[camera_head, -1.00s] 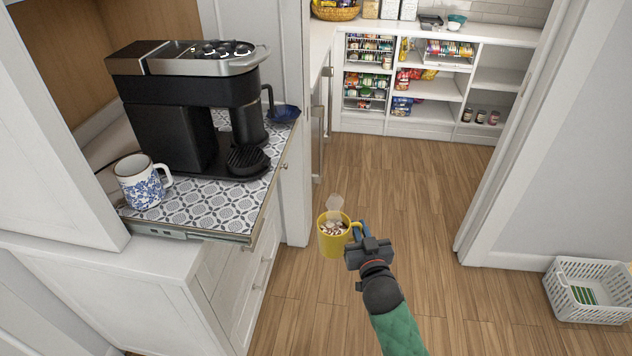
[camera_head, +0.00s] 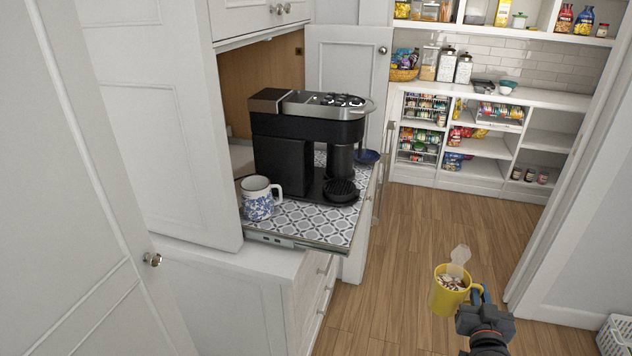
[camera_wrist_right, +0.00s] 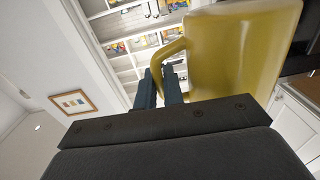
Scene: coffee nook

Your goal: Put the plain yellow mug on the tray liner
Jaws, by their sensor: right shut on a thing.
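My left gripper is not in view.
A black coffee machine (camera_head: 284,160) stands on the liner. A blue-and-white mug (camera_head: 258,199) sits at its front left corner, and a dark blue bowl (camera_head: 367,156) is at the right. The liner's front middle and right are bare. White drawers (camera_head: 315,290) stand below.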

